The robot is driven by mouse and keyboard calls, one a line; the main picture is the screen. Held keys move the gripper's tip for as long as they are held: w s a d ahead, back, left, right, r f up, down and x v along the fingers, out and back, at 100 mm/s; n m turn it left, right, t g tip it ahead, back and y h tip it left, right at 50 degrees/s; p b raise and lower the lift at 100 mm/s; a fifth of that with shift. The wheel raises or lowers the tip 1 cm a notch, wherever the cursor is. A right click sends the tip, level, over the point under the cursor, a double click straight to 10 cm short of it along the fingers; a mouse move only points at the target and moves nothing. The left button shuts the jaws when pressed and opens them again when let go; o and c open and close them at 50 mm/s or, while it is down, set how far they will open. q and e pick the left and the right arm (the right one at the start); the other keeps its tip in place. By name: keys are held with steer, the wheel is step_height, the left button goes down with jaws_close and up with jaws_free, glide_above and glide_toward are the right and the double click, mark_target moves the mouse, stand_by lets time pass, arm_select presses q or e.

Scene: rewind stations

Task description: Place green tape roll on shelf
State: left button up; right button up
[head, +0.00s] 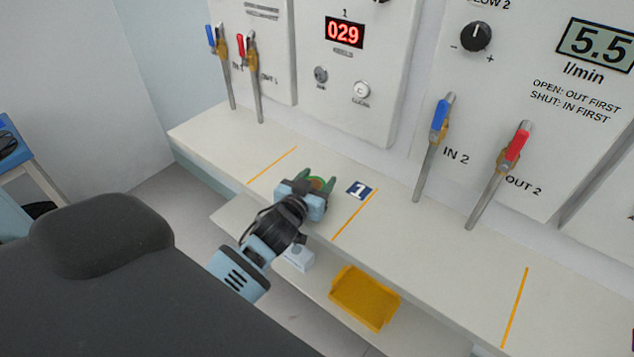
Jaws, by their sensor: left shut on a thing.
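My left gripper (318,181) reaches over the front of the white shelf (215,140) in the head view, just left of the number 1 label. It is shut on the green tape roll (319,184). Only a part of the roll, green with an orange-brown inside, shows between the fingers; the gripper hides the rest. I cannot tell whether the roll touches the shelf. My right gripper is not in view.
Orange lines (356,214) divide the shelf. Blue-handled (440,114) and red-handled (518,141) valves stand at the wall panels. A yellow tray (364,298) and a small pale box (299,257) sit on the lower shelf. The upper shelf around the gripper is clear.

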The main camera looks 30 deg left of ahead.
arm_select(q)
steer(key=shift+f, duration=0.25)
steer(key=shift+f, duration=0.15)
steer(key=o, duration=1)
steer(key=shift+c, duration=0.2)
steer(key=v, duration=1.2)
